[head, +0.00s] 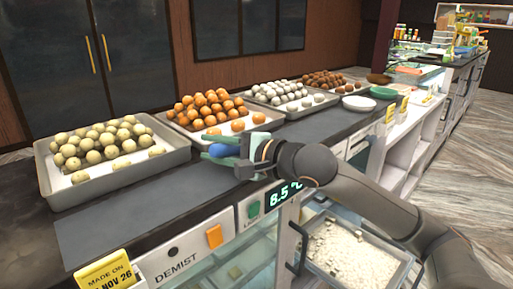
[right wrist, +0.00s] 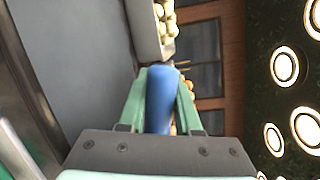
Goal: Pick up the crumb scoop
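The crumb scoop shows as a blue handle (head: 229,151) at my right gripper (head: 213,147), over the front part of the dark counter. In the right wrist view the blue handle (right wrist: 161,100) runs lengthwise between the two green fingers of my right gripper (right wrist: 163,75). The fingers lie close against it on both sides, and the gripper looks shut on it. The rest of the scoop is not clearly visible. I cannot tell whether it still touches the counter. My left gripper is not in view.
A metal tray of pale green balls (head: 54,190) stands at the left. Behind the gripper stand trays of orange sweets (head: 170,124) and white sweets (head: 290,114). A white plate (head: 359,103) and green dish (head: 383,92) lie farther right. The dark counter (head: 130,215) is bare at front left.

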